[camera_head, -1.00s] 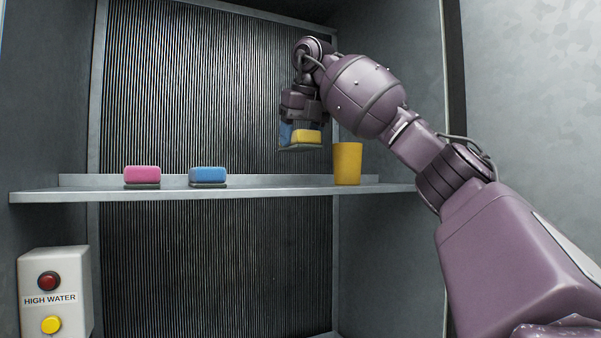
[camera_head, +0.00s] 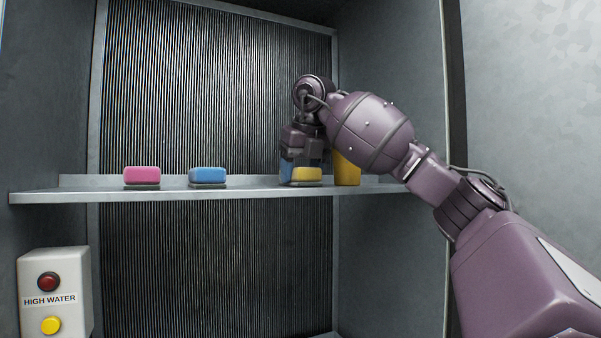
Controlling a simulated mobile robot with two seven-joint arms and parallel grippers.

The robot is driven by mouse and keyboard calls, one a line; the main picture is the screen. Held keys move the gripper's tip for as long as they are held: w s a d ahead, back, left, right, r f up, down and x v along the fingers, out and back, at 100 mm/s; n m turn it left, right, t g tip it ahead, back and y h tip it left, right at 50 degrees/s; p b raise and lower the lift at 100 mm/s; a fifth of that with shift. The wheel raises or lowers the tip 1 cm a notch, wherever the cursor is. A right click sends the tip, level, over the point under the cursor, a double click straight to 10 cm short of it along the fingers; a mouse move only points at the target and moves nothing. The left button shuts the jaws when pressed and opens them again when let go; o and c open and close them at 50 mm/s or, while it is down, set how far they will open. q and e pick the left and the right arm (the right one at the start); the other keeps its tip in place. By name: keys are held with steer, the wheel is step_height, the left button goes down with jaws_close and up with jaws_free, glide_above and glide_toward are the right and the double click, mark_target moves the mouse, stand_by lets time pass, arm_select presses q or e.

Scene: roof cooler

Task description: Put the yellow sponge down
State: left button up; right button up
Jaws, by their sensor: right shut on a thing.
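The yellow sponge (camera_head: 307,174) has a dark green underside and is in my right gripper (camera_head: 302,170), whose jaws point down. The sponge is level and right at the shelf (camera_head: 250,192); I cannot tell whether its underside touches the surface. Blue shows on the gripper's fingers beside the sponge. The gripper hides part of the sponge. My left gripper is not in view.
A yellow cup (camera_head: 347,172) stands just right of the sponge, partly hidden by my arm. A blue sponge (camera_head: 208,175) and a pink sponge (camera_head: 142,175) sit further left on the shelf. The shelf is clear between the blue sponge and my gripper. A high water button box (camera_head: 55,290) is below left.

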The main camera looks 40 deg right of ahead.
steer(key=o, duration=0.9)
steer(key=shift+f, duration=0.1)
steer(key=shift+v, duration=6.1)
steer(key=shift+a, duration=0.15)
